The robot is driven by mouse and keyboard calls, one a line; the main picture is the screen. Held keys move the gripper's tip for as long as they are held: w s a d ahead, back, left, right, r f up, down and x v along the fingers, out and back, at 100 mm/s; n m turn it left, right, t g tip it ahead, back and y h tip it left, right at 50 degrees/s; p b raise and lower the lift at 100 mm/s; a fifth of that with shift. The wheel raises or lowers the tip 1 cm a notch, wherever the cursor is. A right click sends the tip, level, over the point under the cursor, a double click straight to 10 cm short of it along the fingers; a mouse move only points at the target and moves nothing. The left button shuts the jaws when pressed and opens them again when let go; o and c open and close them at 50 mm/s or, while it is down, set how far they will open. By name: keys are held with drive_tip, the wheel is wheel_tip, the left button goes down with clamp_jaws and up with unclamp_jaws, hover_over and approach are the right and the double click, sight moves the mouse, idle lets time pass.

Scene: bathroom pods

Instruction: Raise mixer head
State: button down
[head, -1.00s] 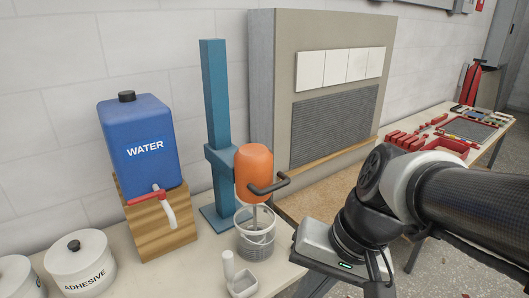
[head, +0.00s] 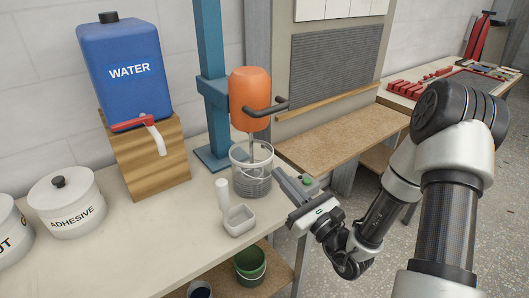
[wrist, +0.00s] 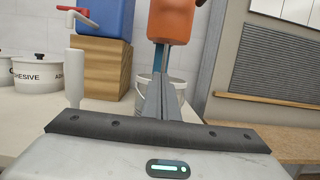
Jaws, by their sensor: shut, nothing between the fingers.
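The mixer has an orange head (head: 250,98) with a dark handle (head: 270,106), mounted on a blue upright column (head: 210,60). Its shaft goes down into a clear bucket (head: 252,160) on the bench. In the wrist view the lower part of the orange head (wrist: 171,20) shows above my fingers, and its top is cut off. My gripper (head: 279,174) is just right of the bucket, below the handle and apart from it. Its fingers are shut and empty and point toward the mixer. In the wrist view the fingers (wrist: 158,80) hide part of the bucket (wrist: 145,88).
A blue water container (head: 128,75) stands on a wooden block (head: 150,160) at left. A white adhesive pot (head: 66,205) and a small white scoop (head: 238,220) are on the bench (head: 130,240). A brown ledge (head: 335,140) lies behind my gripper. Buckets sit on the shelf below.

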sight(238, 124)
drive_tip(key=w+a+r, duration=0.5)
drive_tip(key=w+r, duration=0.1)
drive_tip(key=w, duration=0.1)
drive_tip(key=shift+w+a+r+p, duration=0.25)
drive_tip(key=shift+w+a+p, duration=0.05)
drive_tip(key=shift+w+p, duration=0.05)
